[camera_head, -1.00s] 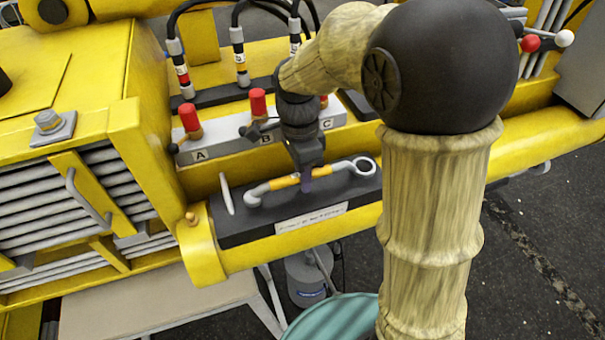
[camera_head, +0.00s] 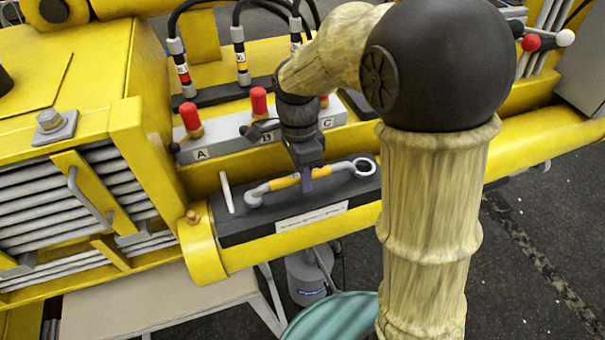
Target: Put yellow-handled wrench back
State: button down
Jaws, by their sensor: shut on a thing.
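The yellow-handled wrench (camera_head: 326,173) is silver with a yellow grip and a ring end at the right. It lies at or just above the dark tray (camera_head: 237,236) on the yellow boom; I cannot tell whether it touches the tray. My gripper (camera_head: 306,182) points down and is shut on the wrench near the middle of its yellow handle. The gripper hides a small part of the handle.
A white peg (camera_head: 227,193) stands at the tray's left end. Behind the tray is a grey block (camera_head: 222,144) labelled A, B, C with red-capped valves (camera_head: 190,117) and hoses above. A teal drum (camera_head: 335,320) and a grey canister (camera_head: 304,280) stand below.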

jog(key=shift+f, duration=0.4)
jog(key=c, duration=1.2)
grip_release()
jog(key=w+r+b, duration=0.2)
jog(key=w+r, duration=0.1)
jog(key=r, duration=1.4)
jog(key=shift+a, duration=0.35)
jog(key=shift+a, duration=0.1)
